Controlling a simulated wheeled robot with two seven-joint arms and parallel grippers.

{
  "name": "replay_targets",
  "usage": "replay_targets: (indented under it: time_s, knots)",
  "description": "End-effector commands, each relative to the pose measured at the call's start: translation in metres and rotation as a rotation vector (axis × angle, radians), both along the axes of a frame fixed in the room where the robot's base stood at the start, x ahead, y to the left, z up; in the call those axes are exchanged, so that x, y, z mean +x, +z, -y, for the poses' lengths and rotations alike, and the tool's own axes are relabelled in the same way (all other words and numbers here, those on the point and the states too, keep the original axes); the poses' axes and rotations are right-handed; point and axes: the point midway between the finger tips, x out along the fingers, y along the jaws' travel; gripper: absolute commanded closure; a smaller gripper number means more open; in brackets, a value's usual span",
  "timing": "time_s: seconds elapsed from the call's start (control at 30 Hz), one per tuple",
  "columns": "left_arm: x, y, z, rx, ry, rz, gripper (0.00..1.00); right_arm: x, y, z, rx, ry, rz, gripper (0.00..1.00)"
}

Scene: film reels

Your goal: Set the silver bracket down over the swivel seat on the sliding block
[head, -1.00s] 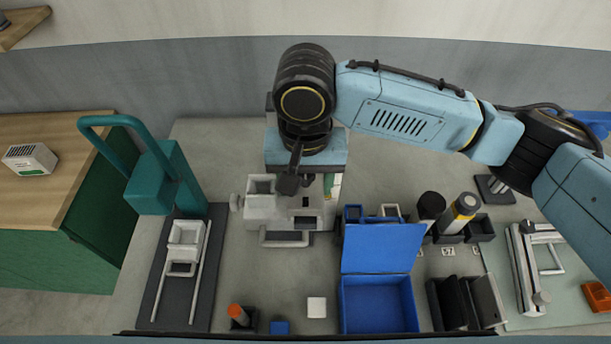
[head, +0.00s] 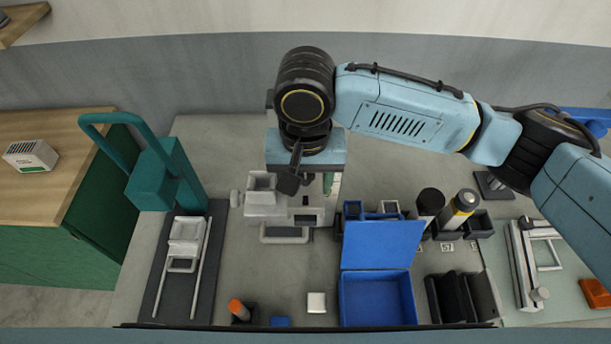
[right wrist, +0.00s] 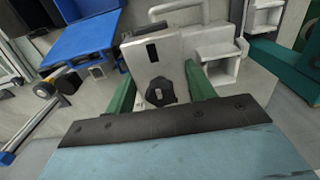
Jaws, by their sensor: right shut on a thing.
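My right gripper (right wrist: 160,95) has green fingers closed on either side of a pale grey slotted plate with a black knob, which I take for the silver bracket (right wrist: 142,58). It stands over a pale block assembly with a square open cup, which I take for the sliding block (head: 264,201). The cup also shows in the right wrist view (right wrist: 217,63), beside the plate. In the head view the wrist and gripper hide most of the bracket. I cannot make out the swivel seat or whether the bracket touches the block. My left gripper is not in view.
A dark mat with rails and a white carriage (head: 186,235) lies at left, before a teal post (head: 152,185). An open blue box (head: 378,298) is at front right of the block. Black and yellow-banded cylinders (head: 460,208) and a silver rail device (head: 525,265) stand further right.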

Motion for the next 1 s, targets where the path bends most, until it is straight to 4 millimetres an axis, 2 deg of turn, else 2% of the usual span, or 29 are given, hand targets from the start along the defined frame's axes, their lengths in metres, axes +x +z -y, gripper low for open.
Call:
replay_targets:
  time_s: [1.0]
  knots:
    - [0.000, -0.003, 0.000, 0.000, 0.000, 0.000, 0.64, 0.000, -0.015, 0.000, 0.000, 0.000, 0.000, 0.77]
